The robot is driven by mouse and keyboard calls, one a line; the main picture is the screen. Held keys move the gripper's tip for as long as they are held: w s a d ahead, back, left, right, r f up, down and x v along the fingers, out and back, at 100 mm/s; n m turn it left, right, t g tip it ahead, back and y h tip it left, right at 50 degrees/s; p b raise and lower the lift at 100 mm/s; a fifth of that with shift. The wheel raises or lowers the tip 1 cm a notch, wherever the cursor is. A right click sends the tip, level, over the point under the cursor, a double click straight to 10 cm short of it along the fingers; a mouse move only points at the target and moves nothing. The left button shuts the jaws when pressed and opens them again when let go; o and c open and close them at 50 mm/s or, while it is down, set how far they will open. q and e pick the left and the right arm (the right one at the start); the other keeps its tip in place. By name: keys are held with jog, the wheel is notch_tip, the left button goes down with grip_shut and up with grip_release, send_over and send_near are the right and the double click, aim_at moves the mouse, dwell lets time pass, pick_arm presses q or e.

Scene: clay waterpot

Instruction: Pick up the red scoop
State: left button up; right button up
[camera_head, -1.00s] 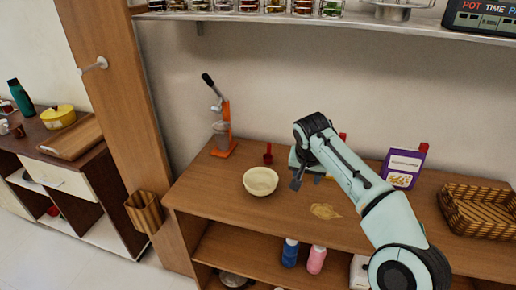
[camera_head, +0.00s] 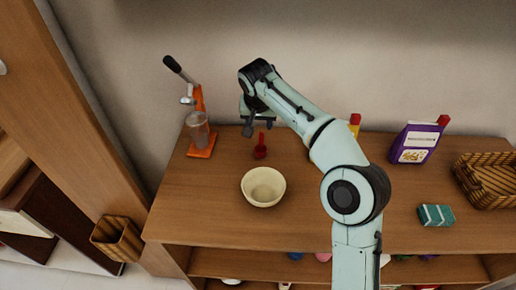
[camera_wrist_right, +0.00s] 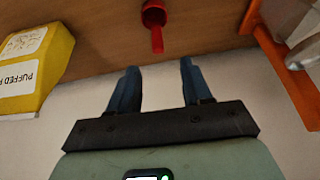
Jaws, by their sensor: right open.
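The red scoop (camera_head: 260,150) stands on the wooden counter behind the cream bowl, its handle pointing up. In the right wrist view the scoop (camera_wrist_right: 154,16) is at the top centre, its handle pointing toward the space between the fingers. My right gripper (camera_head: 257,129) is at the scoop's handle end in the head view. In the wrist view its two fingers (camera_wrist_right: 158,70) are apart, with nothing between them, and the handle tip looks just beyond the fingertips. My left gripper is not in view.
The cream bowl (camera_head: 263,187) is in front of the scoop. An orange juicer (camera_head: 201,140) stands to the left. A yellow box (camera_wrist_right: 35,62) is close by. A purple box (camera_head: 415,143), a teal sponge (camera_head: 436,215) and a woven basket (camera_head: 487,182) are at the right.

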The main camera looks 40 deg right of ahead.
aim_at(261, 133)
jog(key=x, duration=0.4)
jog(key=shift+w+f, duration=0.1)
jog(key=shift+f, duration=0.2)
jog(key=b+x, duration=0.1)
jog(key=x, duration=0.4)
jog(key=shift+d+f, duration=0.15)
grip_shut()
